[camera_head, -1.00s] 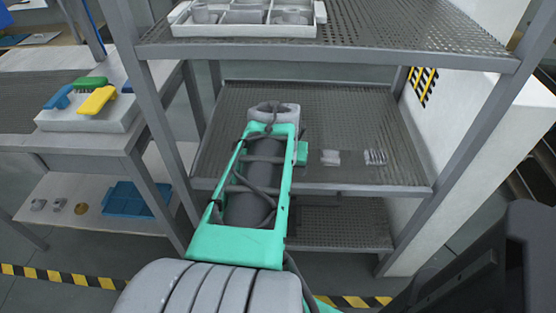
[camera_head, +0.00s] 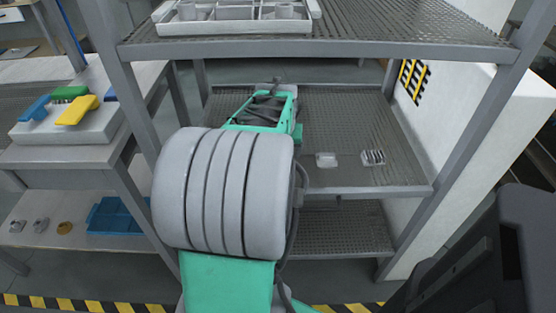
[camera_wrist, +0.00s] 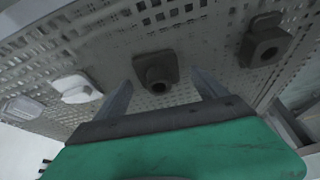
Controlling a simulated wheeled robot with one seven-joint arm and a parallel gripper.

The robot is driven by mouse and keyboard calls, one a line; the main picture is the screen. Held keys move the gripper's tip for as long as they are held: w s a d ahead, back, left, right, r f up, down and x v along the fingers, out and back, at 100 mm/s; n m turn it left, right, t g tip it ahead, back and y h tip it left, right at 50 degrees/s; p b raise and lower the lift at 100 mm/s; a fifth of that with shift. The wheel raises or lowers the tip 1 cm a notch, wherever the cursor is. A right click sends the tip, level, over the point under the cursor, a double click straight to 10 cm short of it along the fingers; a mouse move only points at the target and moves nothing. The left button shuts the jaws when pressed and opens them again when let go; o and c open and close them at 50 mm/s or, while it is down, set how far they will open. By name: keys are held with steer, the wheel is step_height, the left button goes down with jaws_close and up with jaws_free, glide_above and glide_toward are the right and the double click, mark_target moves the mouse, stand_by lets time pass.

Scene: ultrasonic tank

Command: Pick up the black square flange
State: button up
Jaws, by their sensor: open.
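In the wrist view, a dark square flange (camera_wrist: 148,64) with a round raised hole lies on a perforated metal shelf (camera_wrist: 105,55). My gripper (camera_wrist: 162,82) is open, with one finger on each side of this flange in the picture. The fingers appear apart from it, and nothing is held. A second dark flange-like part (camera_wrist: 252,45), also with a hole, lies to the right, outside the fingers. In the head view my arm hides the gripper and both dark parts.
Two pale metal parts lie on the middle shelf (camera_head: 326,160) (camera_head: 373,157). The shelf above (camera_head: 400,45) carries a white divided tray (camera_head: 235,27). Grey rack posts (camera_head: 465,160) stand at the sides. A table with colored tools (camera_head: 75,110) stands at left.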

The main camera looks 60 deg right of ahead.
steer(key=shift+r, duration=0.1)
steer(key=shift+c, duration=0.3)
steer(key=c, duration=1.5)
steer(key=shift+c, duration=0.3)
steer(key=shift+r, duration=0.15)
